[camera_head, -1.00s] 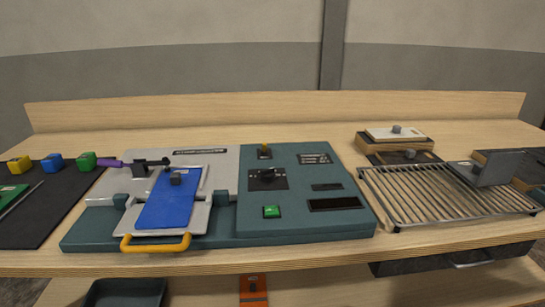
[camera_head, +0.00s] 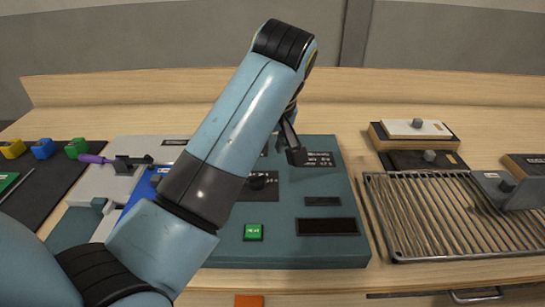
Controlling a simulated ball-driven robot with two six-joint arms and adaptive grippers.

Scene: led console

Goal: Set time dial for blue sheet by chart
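The teal console (camera_head: 345,195) stands in the middle of the bench. Its dark dial (camera_head: 262,182) shows just right of my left arm and is partly covered by it. A small dark chart plate (camera_head: 320,159) with white lettering sits at the upper right of the console. The blue sheet (camera_head: 135,194) on the left plate is mostly hidden behind my arm. My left gripper (camera_head: 293,145) points down over the console, beside the chart and above and right of the dial. Its finger opening is not clear. My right gripper is out of view.
A green button (camera_head: 253,231) and a dark display (camera_head: 326,226) lie on the console front. A wire rack (camera_head: 430,215) stands to the right, with stacked blocks (camera_head: 412,132) behind it. Yellow, blue and green blocks (camera_head: 43,149) are at the left.

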